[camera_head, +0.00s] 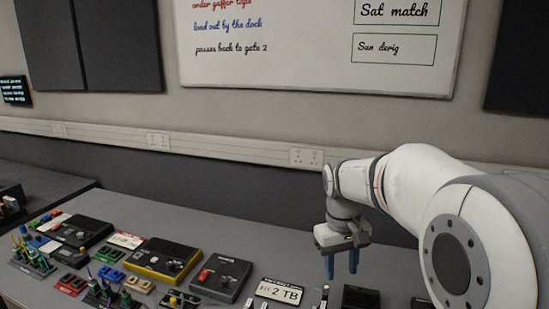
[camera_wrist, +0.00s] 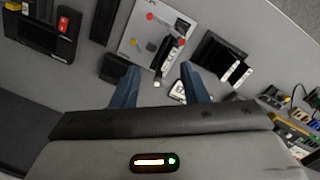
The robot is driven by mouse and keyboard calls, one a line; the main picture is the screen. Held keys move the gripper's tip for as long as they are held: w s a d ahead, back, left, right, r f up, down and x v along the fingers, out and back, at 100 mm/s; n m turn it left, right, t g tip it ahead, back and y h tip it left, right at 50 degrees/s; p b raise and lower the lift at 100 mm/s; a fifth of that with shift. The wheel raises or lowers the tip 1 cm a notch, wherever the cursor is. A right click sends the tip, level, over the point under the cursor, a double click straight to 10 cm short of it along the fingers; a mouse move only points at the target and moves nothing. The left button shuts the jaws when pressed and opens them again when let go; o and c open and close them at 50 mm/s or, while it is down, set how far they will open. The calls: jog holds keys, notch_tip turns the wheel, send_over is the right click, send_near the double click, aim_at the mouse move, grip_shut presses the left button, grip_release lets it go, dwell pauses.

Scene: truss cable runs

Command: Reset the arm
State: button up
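My gripper (camera_head: 342,263) hangs from my white arm at the right of the head view, pointing down above the grey table (camera_head: 250,236). Its two blue fingers also show in the wrist view (camera_wrist: 158,88), spread apart with nothing between them, so it is open and empty. In the wrist view a grey panel (camera_wrist: 133,32) with coloured buttons and a dark upright part lies beyond the fingertips. The gripper appears apart from the table and the things on it.
Several devices stand on the table, among them a yellow-edged box (camera_head: 163,260), a dark box with a red part (camera_head: 221,277) and a "2 TB" card (camera_head: 279,292). Small coloured connectors crowd the left. The table's back strip is clear. A whiteboard (camera_head: 320,60) hangs on the wall.

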jog(key=s+f+m+t, duration=0.1)
jog(key=s+m+t, duration=0.1)
jog(key=s, duration=1.5)
jog(key=shift+s+d+f+m+t+y, duration=0.2)
jog(key=shift+f+m+t+y, duration=0.15)
jog(key=shift+t, duration=0.55)
